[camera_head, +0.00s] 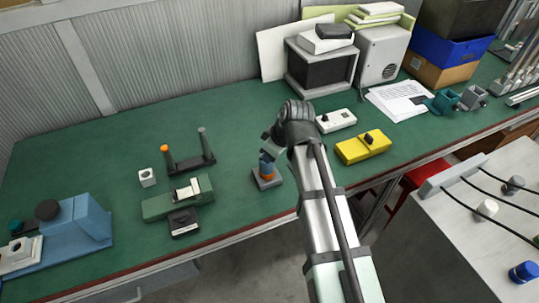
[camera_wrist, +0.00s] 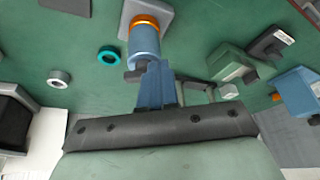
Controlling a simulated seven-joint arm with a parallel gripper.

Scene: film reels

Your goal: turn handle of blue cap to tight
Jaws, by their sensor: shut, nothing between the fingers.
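The blue cap (camera_wrist: 145,42) shows in the wrist view with an orange ring (camera_wrist: 148,20) at its far end. It stands on a grey base plate (camera_wrist: 162,32). The same cap (camera_head: 266,167) is partly covered by my gripper in the head view, above its base plate (camera_head: 268,181). A dark bar-like handle (camera_wrist: 133,76) is at the cap's near end. My gripper (camera_wrist: 154,68) is shut, with its blue fingers right at the handle and nothing between them. I cannot tell whether the fingertips touch it. My gripper (camera_head: 268,152) is above the cap in the head view.
A green device (camera_head: 155,207) and a black block (camera_head: 183,222) stand left of the cap. A yellow box (camera_head: 363,147) and a white box (camera_head: 336,121) are right of my arm. A teal ring (camera_wrist: 101,58) and a grey ring (camera_wrist: 53,79) lie nearby. The green table's left back is clear.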

